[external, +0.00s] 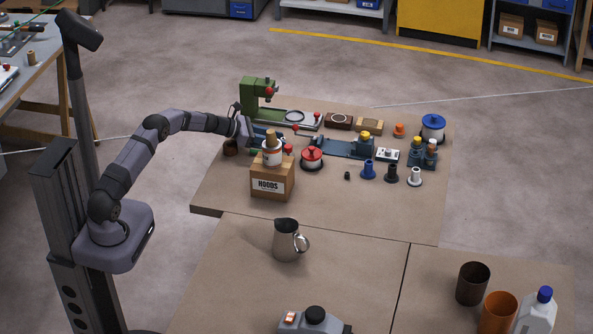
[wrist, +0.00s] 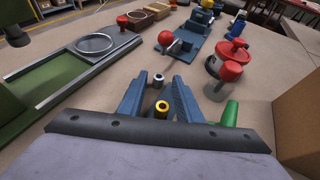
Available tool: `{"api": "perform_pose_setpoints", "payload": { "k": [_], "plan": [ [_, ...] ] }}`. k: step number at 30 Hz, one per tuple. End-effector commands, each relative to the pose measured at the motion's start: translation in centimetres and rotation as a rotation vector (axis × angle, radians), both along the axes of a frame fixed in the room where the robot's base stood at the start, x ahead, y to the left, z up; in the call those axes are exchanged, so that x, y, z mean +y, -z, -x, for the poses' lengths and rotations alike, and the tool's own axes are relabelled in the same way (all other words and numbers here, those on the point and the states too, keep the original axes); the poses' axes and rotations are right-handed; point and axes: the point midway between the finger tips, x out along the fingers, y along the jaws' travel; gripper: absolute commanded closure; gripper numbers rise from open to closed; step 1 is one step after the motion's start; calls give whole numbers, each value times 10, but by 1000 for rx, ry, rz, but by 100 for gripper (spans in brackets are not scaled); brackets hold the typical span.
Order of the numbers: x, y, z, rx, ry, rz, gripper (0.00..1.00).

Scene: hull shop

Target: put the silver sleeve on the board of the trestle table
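My gripper (wrist: 159,88) is low over the far brown bench, between the green press and the HOODS box; it is partly hidden in the external view (external: 250,138). Its two dark blue fingers are apart. A small silver sleeve with a hole (wrist: 158,80) shows between the fingertips, with a brass-coloured ring (wrist: 162,107) nearer the palm. I cannot tell whether the fingers touch either. A pale, silvery flanged piece (external: 415,177) stands upright at the bench's right. A grey-topped table on wooden legs (external: 42,68) stands at the far left; I cannot make out a separate board on it.
The green press (external: 258,94) stands close behind my gripper. The HOODS box (external: 272,180) is in front, with a bottle-like item on top. A red-lidded pot (external: 312,158) and blue vise (external: 345,147) lie to the right. A metal jug (external: 287,240) stands on the nearer bench.

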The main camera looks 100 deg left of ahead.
Motion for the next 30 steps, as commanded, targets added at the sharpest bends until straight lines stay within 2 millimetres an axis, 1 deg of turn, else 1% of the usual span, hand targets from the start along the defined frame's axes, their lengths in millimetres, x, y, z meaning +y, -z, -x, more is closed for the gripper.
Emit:
{"api": "perform_pose_setpoints", "payload": {
  "k": [1,5,12,18,24,30],
  "plan": [
    [-1,-2,7,-1,-4,0,68],
    [-9,-12,22,-6,-5,-2,68],
    [-25,-31,58,-7,-7,-6,68],
    [-37,-43,81,-8,-4,-7,68],
    [-42,-48,92,-8,-3,-8,68],
    [-44,-49,94,-8,-2,-6,68]
  ]
}}
